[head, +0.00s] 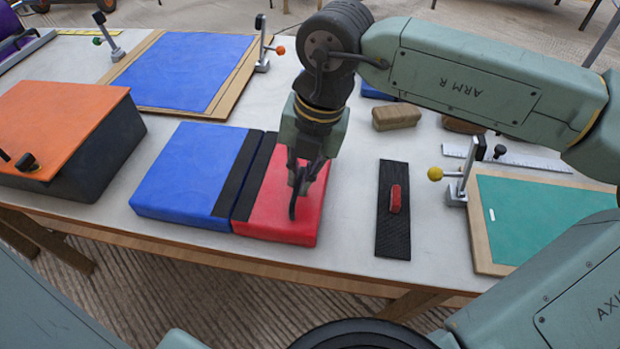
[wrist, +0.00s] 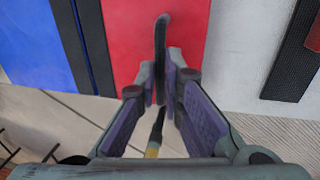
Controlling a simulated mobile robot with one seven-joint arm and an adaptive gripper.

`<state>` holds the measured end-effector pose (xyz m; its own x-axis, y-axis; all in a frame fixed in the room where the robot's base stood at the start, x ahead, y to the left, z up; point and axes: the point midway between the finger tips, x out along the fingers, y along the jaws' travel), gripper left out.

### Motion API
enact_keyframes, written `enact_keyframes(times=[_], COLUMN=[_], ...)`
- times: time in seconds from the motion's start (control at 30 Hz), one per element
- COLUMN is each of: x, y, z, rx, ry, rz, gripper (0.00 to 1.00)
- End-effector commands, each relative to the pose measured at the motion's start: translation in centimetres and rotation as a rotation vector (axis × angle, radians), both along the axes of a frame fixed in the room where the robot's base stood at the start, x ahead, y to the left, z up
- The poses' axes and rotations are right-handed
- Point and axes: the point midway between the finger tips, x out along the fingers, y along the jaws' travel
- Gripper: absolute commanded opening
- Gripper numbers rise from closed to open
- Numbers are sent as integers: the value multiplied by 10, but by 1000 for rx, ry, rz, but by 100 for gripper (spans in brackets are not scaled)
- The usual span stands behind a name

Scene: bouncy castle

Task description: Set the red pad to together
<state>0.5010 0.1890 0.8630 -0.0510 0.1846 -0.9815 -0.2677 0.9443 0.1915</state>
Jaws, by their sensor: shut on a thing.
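The red pad (head: 285,215) lies flat near the table's front edge, with a black strip along its left side. The blue pad (head: 180,185) lies just left of it, with a black strip along its right side. The two strips face each other across a thin dark seam; I cannot tell whether they touch. The red pad (wrist: 130,35) also shows in the wrist view. My gripper (head: 298,182) is over the red pad, its fingers shut on a black curved strap (wrist: 161,45). I cannot see where the strap joins the pad.
An orange-topped dark box (head: 90,150) stands left. A black strip (head: 388,235) with a small red piece (head: 395,198) lies to the right. Behind are a framed blue sheet (head: 180,70) and a brown block (head: 397,117). A framed green board (head: 540,215) lies far right.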

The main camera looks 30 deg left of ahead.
Motion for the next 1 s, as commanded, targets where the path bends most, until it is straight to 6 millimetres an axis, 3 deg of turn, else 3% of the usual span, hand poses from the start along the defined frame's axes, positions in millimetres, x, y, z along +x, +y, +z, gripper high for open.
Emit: enact_keyframes(times=[0.17, 0.2, 0.47, 0.83, 1.0], x=[-1, -1, -1, 0, 2], y=[3, 4, 3, 1, -4], z=[1, 1, 0, 4, 27], rx=[12, 13, 9, 7, 7], ry=[3, 3, 3, 2, 0], rz=[2, 2, 2, 1, -2], gripper=[0, 11, 28, 29, 29])
